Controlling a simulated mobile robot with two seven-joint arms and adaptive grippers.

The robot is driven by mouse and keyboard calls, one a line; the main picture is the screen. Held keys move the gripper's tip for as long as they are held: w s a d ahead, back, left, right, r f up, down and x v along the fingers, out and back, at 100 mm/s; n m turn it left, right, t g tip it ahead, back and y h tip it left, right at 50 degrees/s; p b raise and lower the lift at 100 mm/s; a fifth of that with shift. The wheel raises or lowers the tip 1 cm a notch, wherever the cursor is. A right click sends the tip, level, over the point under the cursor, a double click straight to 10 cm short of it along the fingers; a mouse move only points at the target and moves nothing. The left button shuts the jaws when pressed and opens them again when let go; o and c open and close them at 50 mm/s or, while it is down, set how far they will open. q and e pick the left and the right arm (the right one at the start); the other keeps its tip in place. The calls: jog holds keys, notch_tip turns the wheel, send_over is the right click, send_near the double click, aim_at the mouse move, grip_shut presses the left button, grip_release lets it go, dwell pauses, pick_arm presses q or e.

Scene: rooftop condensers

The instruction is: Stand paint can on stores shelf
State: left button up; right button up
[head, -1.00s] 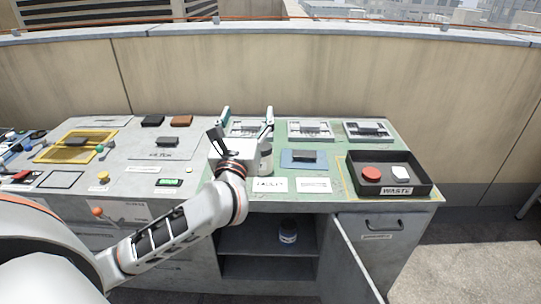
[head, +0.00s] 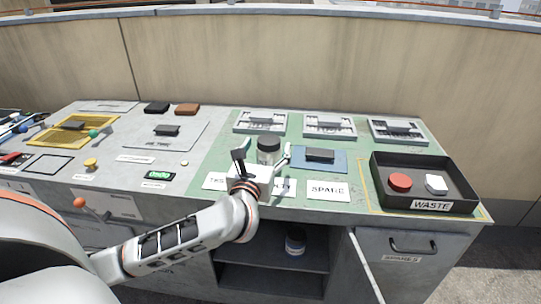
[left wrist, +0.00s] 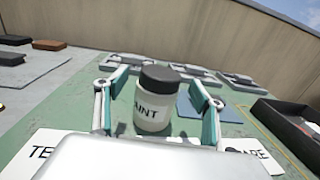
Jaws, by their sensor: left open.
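The paint can (head: 268,154), a white jar with a black lid, stands upright on the green mat. In the left wrist view the can (left wrist: 153,110) shows part of a label reading "...INT". My left gripper (head: 263,160) is open, just in front of the can. In the left wrist view its fingers (left wrist: 160,88) appear on either side of the can with gaps; I cannot tell how far they reach around it. The stores shelf (head: 258,253) is inside the open cupboard under the bench. My right gripper is not in view.
Another jar (head: 295,242) with a blue band stands on the shelf, towards its right side. The open cupboard door (head: 364,268) juts forward right of the opening. A black waste tray (head: 425,205) holds a red and a white piece. A blue pad (head: 320,160) lies right of the can.

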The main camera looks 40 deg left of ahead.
pick_arm(q)
jog(key=shift+x, duration=1.2)
jog(key=c, duration=1.6)
